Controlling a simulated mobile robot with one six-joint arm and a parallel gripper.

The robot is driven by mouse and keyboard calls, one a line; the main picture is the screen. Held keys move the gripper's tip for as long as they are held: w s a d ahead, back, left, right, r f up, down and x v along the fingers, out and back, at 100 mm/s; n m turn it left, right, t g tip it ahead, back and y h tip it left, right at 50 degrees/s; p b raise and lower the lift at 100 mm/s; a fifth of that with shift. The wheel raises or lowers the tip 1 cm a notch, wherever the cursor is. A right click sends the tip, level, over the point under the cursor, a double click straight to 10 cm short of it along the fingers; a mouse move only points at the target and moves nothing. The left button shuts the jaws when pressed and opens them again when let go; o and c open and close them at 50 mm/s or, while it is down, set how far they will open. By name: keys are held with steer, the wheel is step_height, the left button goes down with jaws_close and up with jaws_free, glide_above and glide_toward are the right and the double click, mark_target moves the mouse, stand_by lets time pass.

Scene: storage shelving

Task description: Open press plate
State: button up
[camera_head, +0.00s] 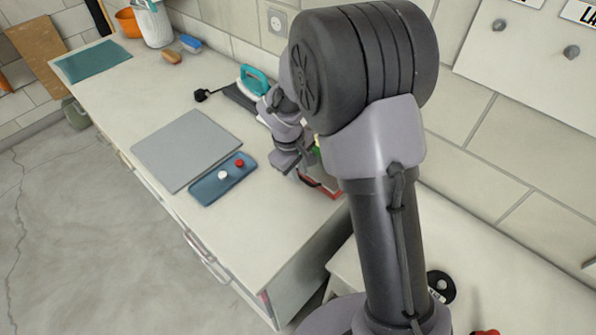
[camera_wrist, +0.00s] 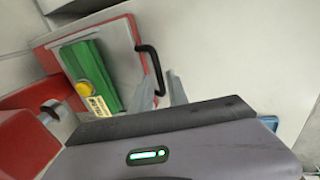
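The likely press plate is a red-edged, light-faced panel (camera_wrist: 125,55) with a green box, yellow knob and label on it. A black bar handle (camera_wrist: 153,62) stands on its right side. In the head view, the red-edged press (camera_head: 330,190) is mostly hidden behind my arm. My gripper (camera_wrist: 162,84) shows two grey fingers apart, with the handle's lower end close to or between them; contact cannot be told. In the head view, my gripper (camera_head: 287,160) is over the counter's right end, beside the press.
A blue panel (camera_head: 222,180) with red and white buttons and a grey plate (camera_head: 187,150) lie on the counter (camera_head: 255,215). A teal iron (camera_head: 252,82) stands behind. Red machine parts (camera_wrist: 35,130) are close at left in the wrist view. The counter's front is clear.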

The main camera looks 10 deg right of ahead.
jaws_close()
stand_by(1.1)
steer(key=shift+a, duration=0.1)
steer(key=s+a, duration=0.2)
steer(key=a, duration=0.2)
steer(key=s+a+b, duration=0.1)
steer(key=s+a, duration=0.2)
steer(key=a, duration=0.1)
steer(key=s+a+b, duration=0.1)
steer(key=s+a, duration=0.2)
steer(key=a, duration=0.1)
steer(key=shift+s+a, duration=0.2)
steer(key=shift+a, duration=0.05)
steer(key=shift+o, duration=2)
jaws_free()
step_height(320, 180, up, 17)
steer(key=s+a+p, duration=0.2)
steer(key=p, duration=0.4)
steer(key=shift+a, duration=0.4)
